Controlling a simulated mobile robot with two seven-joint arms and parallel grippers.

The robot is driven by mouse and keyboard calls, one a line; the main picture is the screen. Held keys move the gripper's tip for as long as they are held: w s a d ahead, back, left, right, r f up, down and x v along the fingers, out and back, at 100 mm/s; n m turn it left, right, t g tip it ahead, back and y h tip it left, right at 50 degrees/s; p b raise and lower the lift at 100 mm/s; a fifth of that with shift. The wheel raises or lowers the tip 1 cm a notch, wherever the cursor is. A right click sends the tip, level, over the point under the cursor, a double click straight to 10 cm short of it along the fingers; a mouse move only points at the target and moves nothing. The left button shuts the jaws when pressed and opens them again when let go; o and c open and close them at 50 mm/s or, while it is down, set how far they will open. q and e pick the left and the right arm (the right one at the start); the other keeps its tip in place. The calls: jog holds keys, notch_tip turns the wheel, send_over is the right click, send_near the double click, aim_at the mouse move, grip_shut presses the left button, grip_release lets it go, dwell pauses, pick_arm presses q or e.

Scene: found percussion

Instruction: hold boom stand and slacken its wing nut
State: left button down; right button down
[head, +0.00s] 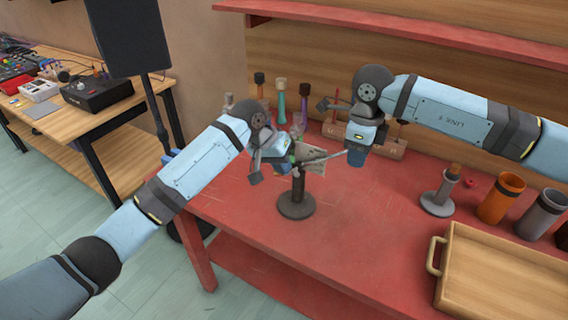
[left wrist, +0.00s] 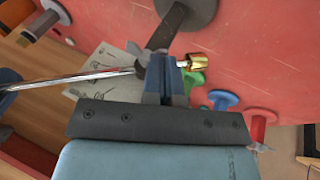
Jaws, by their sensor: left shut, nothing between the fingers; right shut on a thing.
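The boom stand (head: 297,206) stands upright on the red bench, with a round dark base and a short dark post. Its silver boom (head: 325,158) slants up to the right; it also shows in the left wrist view (left wrist: 85,78). My right gripper (head: 355,158) is shut on the boom's right part. My left gripper (head: 284,164) is at the top of the post, its fingers shut and empty in the left wrist view (left wrist: 166,80). A brass end piece (left wrist: 196,62) shows beside the fingers. Small grey parts show around the joint; I cannot make out the wing nut clearly.
A wooden tray (head: 500,281), an orange cup (head: 502,198), a grey cup (head: 540,214) and a small grey stand (head: 440,194) are at the right. A printed sheet (head: 313,160) and several coloured mallets stand behind. The bench front is clear.

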pick_arm(q)
jog(key=g+h, duration=0.1)
jog(key=h, duration=0.1)
jog(key=f+h, duration=0.1)
jog(key=h, duration=0.1)
jog(key=a+f+n+g+h, duration=0.1)
jog(key=h, duration=0.1)
jog(key=shift+w+f+g+h, duration=0.1)
jog(key=shift+w+g+h, duration=0.1)
jog(key=shift+g+h, duration=0.1)
jog(key=shift+f, duration=0.1)
jog(key=shift+d, duration=0.1)
dwell(0.7)
jog(key=shift+s+d+r, duration=0.25)
jog(key=shift+d, duration=0.15)
jog(key=shift+s+d+r, duration=0.2)
jog(key=shift+d, duration=0.2)
pick_arm(e)
jog(key=shift+a, duration=0.15)
pick_arm(q)
jog(key=w+a+r, duration=0.1)
jog(key=a+r, duration=0.1)
jog(key=a, duration=0.5)
jog(key=w+a+r, duration=0.2)
jog(key=a, duration=0.4)
jog(key=shift+w+a+r, duration=0.3)
jog(key=shift+a, duration=0.05)
pick_arm(e)
jog(key=shift+f, duration=0.1)
